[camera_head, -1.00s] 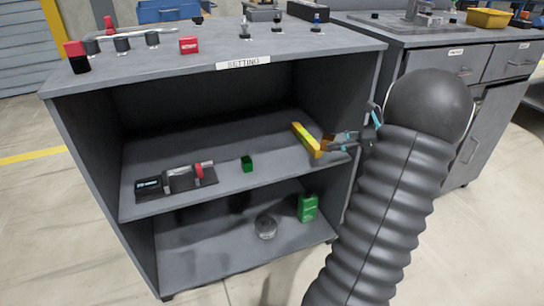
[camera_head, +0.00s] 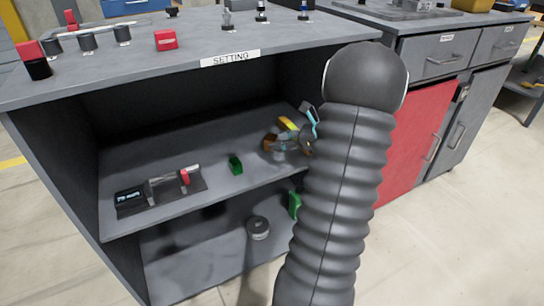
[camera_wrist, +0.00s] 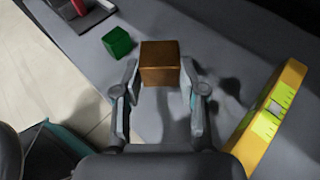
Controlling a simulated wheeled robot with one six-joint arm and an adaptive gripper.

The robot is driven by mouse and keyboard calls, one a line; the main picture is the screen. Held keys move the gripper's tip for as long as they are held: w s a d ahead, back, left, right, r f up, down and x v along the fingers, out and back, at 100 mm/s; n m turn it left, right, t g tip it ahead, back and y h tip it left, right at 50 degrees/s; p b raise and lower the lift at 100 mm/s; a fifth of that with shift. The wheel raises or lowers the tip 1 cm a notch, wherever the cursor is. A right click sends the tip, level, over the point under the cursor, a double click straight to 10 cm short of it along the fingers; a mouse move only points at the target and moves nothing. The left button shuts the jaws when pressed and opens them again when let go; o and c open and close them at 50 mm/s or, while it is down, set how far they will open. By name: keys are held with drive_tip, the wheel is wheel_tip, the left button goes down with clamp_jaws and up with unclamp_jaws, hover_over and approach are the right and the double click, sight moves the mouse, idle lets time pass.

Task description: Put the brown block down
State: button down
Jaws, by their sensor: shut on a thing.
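The brown block (camera_wrist: 160,62) is between the fingertips of my gripper (camera_wrist: 162,80), which is shut on it, in the wrist view. In the head view the brown block (camera_head: 269,142) shows at the left end of my gripper (camera_head: 280,144), inside the cabinet over the right part of the middle shelf (camera_head: 205,160). I cannot tell whether the block touches the shelf. My arm hides part of the gripper and the shelf's right end.
A green block (camera_head: 235,165) lies left of the brown one, also in the wrist view (camera_wrist: 117,42). A yellow level (camera_head: 288,124) lies close beside my gripper, on its right in the wrist view (camera_wrist: 268,118).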

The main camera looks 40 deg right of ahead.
sight(273, 163)
drive_tip(key=shift+w+a+f, duration=0.6)
drive_tip(key=shift+a+f, duration=0.05)
drive_tip(key=shift+a, duration=0.2)
drive_tip(key=shift+f, duration=1.9)
drive_tip(key=shift+f, duration=0.1)
drive_tip(key=c, duration=0.7)
unclamp_jaws()
drive_tip(key=shift+f+b, duration=0.1)
drive_tip(key=shift+b, duration=0.2)
drive_tip(key=shift+o, duration=0.2)
